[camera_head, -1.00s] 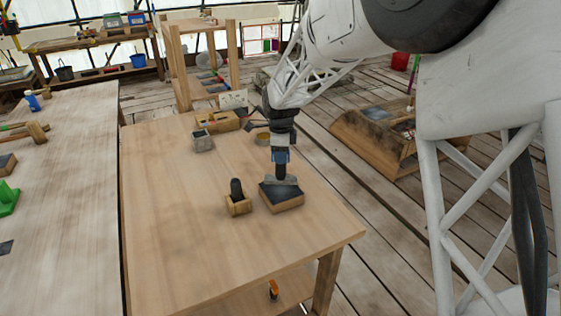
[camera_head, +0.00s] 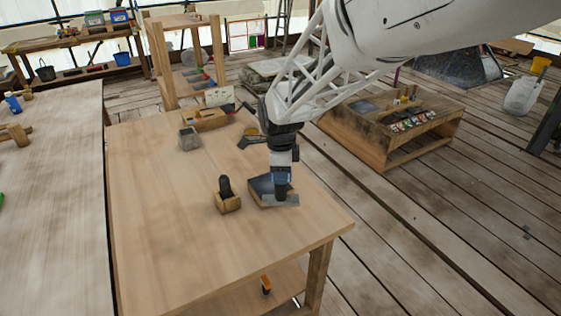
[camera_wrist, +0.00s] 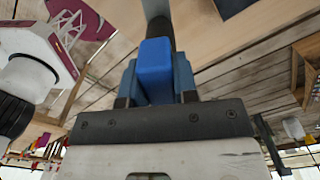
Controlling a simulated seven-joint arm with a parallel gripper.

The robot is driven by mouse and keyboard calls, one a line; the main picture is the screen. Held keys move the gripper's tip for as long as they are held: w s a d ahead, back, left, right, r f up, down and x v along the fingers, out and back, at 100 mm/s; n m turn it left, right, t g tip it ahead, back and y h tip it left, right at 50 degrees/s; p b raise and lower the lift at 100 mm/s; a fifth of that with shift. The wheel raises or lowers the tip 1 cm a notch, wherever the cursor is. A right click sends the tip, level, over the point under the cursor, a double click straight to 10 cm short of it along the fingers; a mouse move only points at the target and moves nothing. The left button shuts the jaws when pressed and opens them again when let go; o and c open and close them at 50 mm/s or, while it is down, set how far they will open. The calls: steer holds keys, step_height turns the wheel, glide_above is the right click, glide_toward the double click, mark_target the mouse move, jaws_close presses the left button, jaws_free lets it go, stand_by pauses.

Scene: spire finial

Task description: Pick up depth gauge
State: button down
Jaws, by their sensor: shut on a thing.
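My gripper (camera_head: 280,176), with blue fingers, points down over the near part of the table. It is shut on the depth gauge (camera_head: 285,200), a grey bar with a dark upright stem. The gauge is in front of the right side of a wooden block with a dark top (camera_head: 260,183) and hides part of it. I cannot tell how large any gap between them is. In the wrist view the gauge (camera_wrist: 157,10) shows as a grey end and dark stem beyond the blue fingers, partly hidden by them.
A wooden holder with a dark rounded object (camera_head: 227,203) stands left of the block. A grey container (camera_head: 189,139), a wooden tray (camera_head: 210,120) and a dark-handled tool (camera_head: 249,138) are farther back. The table's (camera_head: 215,255) front is clear. A wooden shelf unit (camera_head: 375,140) stands right.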

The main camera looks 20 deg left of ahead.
steer(key=shift+s+d+r, duration=0.1)
steer(key=shift+s+d, duration=0.45)
steer(key=shift+s, duration=0.35)
steer(key=shift+w+a, duration=0.1)
